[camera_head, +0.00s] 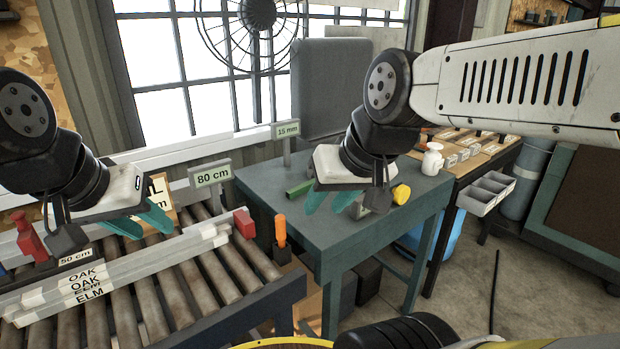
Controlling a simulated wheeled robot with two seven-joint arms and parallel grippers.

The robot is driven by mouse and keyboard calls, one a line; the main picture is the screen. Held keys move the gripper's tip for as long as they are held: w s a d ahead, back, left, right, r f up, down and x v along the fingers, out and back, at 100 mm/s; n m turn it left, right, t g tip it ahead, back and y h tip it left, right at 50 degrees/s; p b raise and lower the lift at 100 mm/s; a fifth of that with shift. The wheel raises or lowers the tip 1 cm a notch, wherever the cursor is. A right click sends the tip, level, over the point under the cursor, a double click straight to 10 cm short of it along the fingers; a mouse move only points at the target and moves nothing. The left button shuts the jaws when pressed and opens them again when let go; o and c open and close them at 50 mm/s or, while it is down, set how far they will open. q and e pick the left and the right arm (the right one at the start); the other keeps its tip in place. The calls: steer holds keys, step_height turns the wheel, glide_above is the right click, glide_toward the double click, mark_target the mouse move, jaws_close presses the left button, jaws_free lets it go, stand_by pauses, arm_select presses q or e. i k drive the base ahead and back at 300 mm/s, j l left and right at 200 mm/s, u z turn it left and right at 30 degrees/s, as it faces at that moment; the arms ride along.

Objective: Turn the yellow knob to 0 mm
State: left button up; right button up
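The yellow knob (401,194) sits at the right of a small grey device on the green table (345,232). My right gripper (330,203) is over the table, just left of the knob and apart from it in the picture. Its teal fingers are spread with nothing visible between them. The gripper hides part of the device, and no scale reading can be made out. A sign reading 15 mm (286,130) stands at the table's back left. My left gripper (142,226) is open and empty above the roller conveyor at the left.
The roller conveyor (205,275) carries pale boards labelled OAK and ELM (90,280). An 80 cm sign (213,175), red clamps (244,224) and an orange handle (281,231) are near. A white bottle (432,160) and grey bins (485,193) stand at the right.

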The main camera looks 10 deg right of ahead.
mark_target(401, 192)
steer(key=i+l+u, duration=0.1)
steer(key=l+u, duration=1.65)
steer(key=k+l+u, duration=0.2)
steer(key=u, duration=0.25)
steer(key=k+l+u, duration=0.1)
steer(key=k+l, duration=0.3)
steer(key=l, duration=0.35)
steer(key=k+l+u, duration=0.15)
steer(key=k+l, duration=0.3)
steer(key=l, duration=0.2)
steer(key=k+l+u, duration=0.1)
steer(key=k+l, duration=0.4)
steer(key=l, duration=0.15)
steer(key=k+l+u, duration=0.1)
steer(key=k+l, duration=0.4)
steer(key=l, duration=0.15)
